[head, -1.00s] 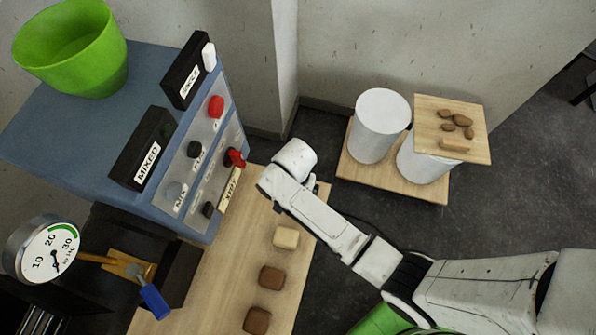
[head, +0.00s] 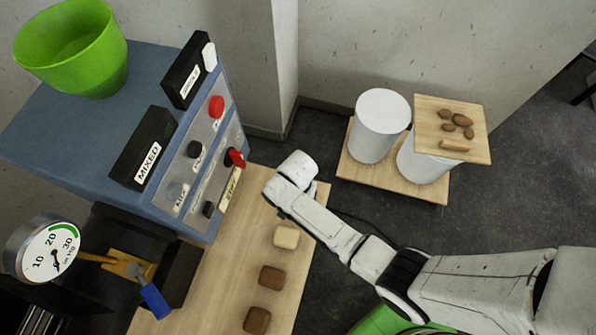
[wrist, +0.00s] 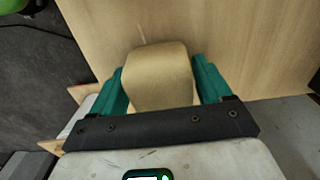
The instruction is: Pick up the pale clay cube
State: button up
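In the wrist view a pale tan cube (wrist: 158,75) with rounded edges lies between the two teal fingers of my gripper (wrist: 160,85). The fingers flank it closely on both sides; contact with them is not clear. I cannot tell whether this cube rests on the board or is lifted. In the head view my fingers and whatever lies between them are hidden behind my arm. A cream cube (head: 286,236) shows there on the wooden board (head: 235,270), uncovered, just below my arm, with no finger around it.
A blue control box (head: 70,130) with knobs and a MIXED sign stands left, carrying a green bowl (head: 70,50). A dial gauge (head: 48,248) is at lower left. White cylinders (head: 381,125) stand at right.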

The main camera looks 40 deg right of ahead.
jog(key=c, duration=1)
jog(key=shift+c, duration=0.2)
jog(key=shift+r, duration=0.2)
